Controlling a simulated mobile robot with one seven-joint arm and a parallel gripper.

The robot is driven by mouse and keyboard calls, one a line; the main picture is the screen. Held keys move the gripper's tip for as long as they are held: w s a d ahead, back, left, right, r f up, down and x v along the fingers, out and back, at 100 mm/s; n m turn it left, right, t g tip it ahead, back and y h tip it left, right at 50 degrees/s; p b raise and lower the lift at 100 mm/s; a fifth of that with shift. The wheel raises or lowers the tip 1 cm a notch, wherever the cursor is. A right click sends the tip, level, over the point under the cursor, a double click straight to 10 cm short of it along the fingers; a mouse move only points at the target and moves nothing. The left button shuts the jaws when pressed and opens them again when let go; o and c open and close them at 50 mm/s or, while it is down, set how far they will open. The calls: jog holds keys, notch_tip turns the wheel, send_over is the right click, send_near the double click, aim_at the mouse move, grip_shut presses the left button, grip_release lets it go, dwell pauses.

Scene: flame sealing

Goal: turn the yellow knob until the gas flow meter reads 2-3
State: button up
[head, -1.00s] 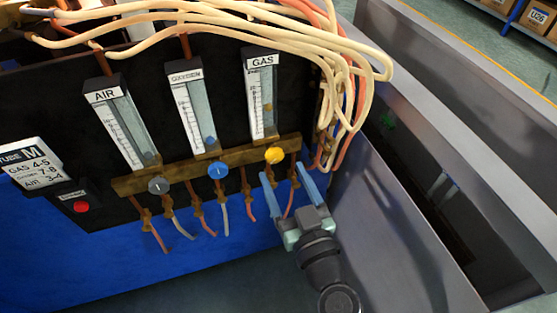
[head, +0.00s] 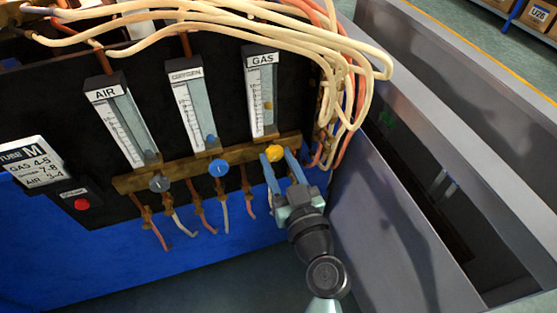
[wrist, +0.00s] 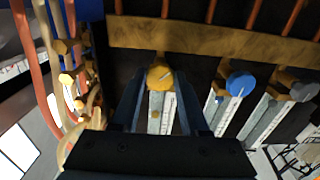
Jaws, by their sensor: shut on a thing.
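The yellow knob (head: 274,153) sits on the brass bar below the gas flow meter (head: 262,95). The gas flow meter also shows there, partly hidden behind my gripper (wrist: 160,88).
The blue oxygen knob (head: 218,168) and grey air knob (head: 159,183) stand left along the brass bar (head: 190,170). Cream hoses (head: 352,95) hang right of the gas meter.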

grip_shut()
jog(key=m, duration=0.4)
jog(key=shift+m+b, duration=0.4)
jog(key=m, duration=0.5)
jog(key=shift+m, duration=0.3)
jog(key=o, duration=1.1)
grip_release()
